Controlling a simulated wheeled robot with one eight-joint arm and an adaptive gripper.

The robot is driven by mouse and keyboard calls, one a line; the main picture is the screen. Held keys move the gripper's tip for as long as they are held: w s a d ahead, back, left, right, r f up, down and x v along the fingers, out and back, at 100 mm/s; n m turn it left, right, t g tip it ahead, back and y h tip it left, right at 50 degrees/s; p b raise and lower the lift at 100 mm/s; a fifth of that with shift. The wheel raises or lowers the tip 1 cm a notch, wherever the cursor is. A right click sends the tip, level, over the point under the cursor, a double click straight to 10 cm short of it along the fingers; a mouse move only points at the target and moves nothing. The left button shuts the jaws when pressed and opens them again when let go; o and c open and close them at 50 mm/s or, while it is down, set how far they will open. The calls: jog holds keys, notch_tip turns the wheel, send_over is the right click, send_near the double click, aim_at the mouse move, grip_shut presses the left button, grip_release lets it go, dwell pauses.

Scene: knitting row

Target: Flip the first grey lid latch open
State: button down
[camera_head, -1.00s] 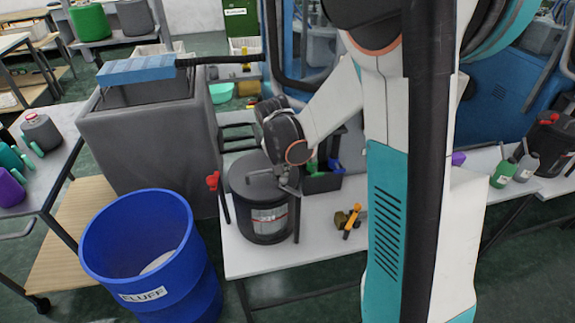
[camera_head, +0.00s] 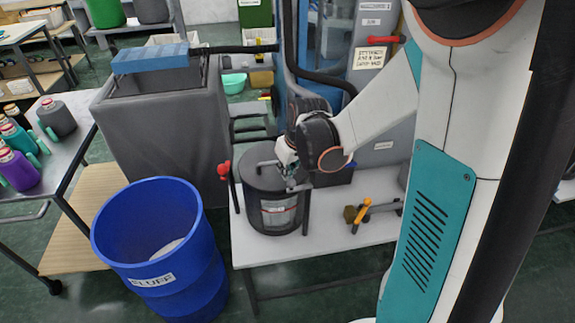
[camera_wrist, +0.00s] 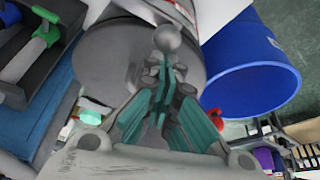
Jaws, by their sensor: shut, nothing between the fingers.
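A dark grey lidded canister (camera_head: 270,205) with a label on its front stands upright on the white bench. My gripper (camera_head: 291,180) is at the right side of its lid, pointing down. In the wrist view, the shut teal fingertips (camera_wrist: 165,66) lie over the canister's grey lid (camera_wrist: 98,58), with nothing between them. A grey ball-ended knob (camera_wrist: 167,38) shows just beyond the tips; whether it belongs to the latch, and whether the fingers touch it, I cannot tell. The latch is small and partly hidden by my gripper in the head view.
A blue drum labelled FLUFF (camera_head: 165,282) stands left of the bench. A red-ended lever (camera_head: 223,170) rises left of the canister. A yellow-handled tool (camera_head: 361,213) lies on the bench (camera_head: 330,236) to its right. A tall grey bin (camera_head: 150,140) stands behind.

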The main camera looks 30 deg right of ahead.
jog(key=s+n, duration=0.1)
jog(key=s+n+y, duration=0.1)
jog(key=n, duration=0.1)
jog(key=shift+a, duration=0.4)
jog(key=shift+s+a, duration=0.1)
jog(key=shift+s, duration=0.7)
jog(key=w+a, duration=0.1)
jog(key=w+a+r, duration=0.1)
jog(key=w, duration=0.1)
jog(key=shift+w+a, duration=0.15)
jog(key=p+v, duration=0.3)
jog(key=v, duration=0.6)
jog(key=shift+d+r+p, duration=0.3)
jog(key=shift+d+r, duration=0.1)
jog(key=shift+d, duration=0.05)
jog(key=shift+w, duration=0.15)
